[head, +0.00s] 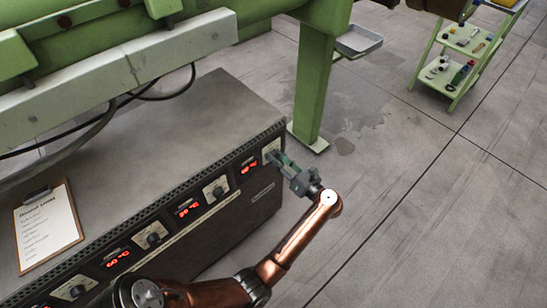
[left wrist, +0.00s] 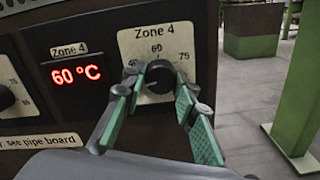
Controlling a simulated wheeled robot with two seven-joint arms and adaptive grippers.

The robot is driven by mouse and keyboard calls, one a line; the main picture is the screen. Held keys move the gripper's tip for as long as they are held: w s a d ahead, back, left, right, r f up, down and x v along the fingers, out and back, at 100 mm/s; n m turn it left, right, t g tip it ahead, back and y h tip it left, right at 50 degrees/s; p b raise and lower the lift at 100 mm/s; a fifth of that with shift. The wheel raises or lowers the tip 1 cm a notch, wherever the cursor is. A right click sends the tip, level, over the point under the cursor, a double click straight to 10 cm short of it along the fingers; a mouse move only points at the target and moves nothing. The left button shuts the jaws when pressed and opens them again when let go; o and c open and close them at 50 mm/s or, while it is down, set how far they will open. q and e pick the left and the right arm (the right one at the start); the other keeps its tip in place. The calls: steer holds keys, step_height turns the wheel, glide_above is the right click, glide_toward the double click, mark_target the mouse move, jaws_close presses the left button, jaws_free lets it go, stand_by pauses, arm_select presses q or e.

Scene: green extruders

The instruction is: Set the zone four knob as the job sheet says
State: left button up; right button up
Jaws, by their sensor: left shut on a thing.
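The zone 4 knob (left wrist: 160,76) is a round black knob on a pale plate (left wrist: 188,42) marked 45, 60 and 75. Its pointer direction is hard to make out. The red zone 4 display (left wrist: 77,75) beside it reads 60 °C. My left gripper (left wrist: 161,88) is shut on the knob, one green-padded finger on each side. In the head view the left gripper (head: 279,160) is at the right end of the control cabinet and hides the knob. The job sheet (head: 47,227) lies on a clipboard on the cabinet top, its lines too small to read. My right gripper is not in view.
More knobs (head: 152,238) and red displays (head: 187,208) line the cabinet front (head: 230,205) to the left. A green machine leg (head: 313,85) stands behind the cabinet. A green shelf cart (head: 465,60) is at the upper right. The floor on the right is clear.

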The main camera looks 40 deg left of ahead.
arm_select(q)
steer(key=m+p, duration=0.2)
steer(key=m, duration=0.2)
steer(key=shift+r, duration=0.15)
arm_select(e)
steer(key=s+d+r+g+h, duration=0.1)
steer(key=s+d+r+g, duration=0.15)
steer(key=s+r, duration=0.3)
arm_select(q)
steer(key=m+p, duration=0.3)
steer(key=m, duration=0.2)
steer(key=shift+d+r, duration=0.1)
steer(key=m+p, duration=0.3)
steer(key=m, duration=0.4)
steer(key=shift+m+p, duration=0.4)
steer(key=shift+m, duration=1.3)
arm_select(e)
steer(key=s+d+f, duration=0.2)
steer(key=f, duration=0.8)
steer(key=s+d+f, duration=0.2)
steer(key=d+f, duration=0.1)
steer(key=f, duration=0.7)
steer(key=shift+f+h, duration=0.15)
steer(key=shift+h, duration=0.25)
arm_select(q)
steer(key=o, duration=1.1)
steer(key=shift+o, duration=0.2)
steer(key=d, duration=1.2)
steer(key=shift+s, duration=0.45)
steer(key=shift+a, duration=0.1)
